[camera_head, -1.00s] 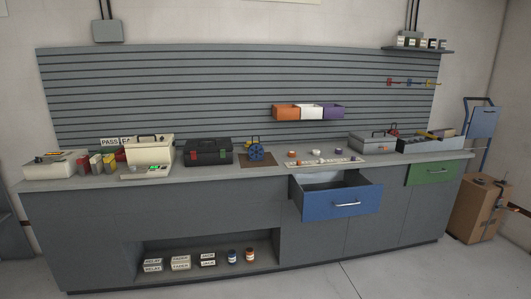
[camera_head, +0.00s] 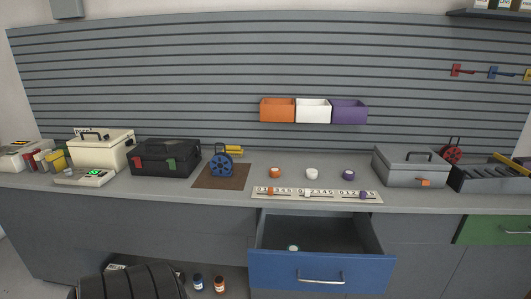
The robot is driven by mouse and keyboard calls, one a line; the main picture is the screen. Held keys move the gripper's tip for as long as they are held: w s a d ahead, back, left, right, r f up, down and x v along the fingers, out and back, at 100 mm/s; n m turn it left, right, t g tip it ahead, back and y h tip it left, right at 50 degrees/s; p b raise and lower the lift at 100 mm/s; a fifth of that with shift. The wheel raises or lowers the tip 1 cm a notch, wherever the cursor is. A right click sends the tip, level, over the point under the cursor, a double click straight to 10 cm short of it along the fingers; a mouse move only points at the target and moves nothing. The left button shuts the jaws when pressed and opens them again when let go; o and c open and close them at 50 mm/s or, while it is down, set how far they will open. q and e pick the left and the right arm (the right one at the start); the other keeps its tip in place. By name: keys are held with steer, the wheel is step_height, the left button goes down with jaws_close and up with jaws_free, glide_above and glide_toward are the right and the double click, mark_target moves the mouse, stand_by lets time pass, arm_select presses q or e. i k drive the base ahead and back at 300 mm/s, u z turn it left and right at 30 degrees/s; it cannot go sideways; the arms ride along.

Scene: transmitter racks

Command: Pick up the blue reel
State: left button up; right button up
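The blue reel (camera_head: 221,162) stands upright on a brown mat (camera_head: 236,182) on the grey worktop, left of the middle of the head view. It is a round blue wheel with dark holes and a handle on top. Nothing holds it. Neither of my grippers shows clearly. A dark ribbed shape at the bottom left looks like part of my own arm; no fingers show on it.
Small cups and a number strip (camera_head: 318,195) lie to the right. The blue drawer (camera_head: 321,272) is open below, jutting out from the bench.

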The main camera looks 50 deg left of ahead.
mark_target(221, 164)
steer(key=i, duration=1.1)
steer(key=u, duration=1.55)
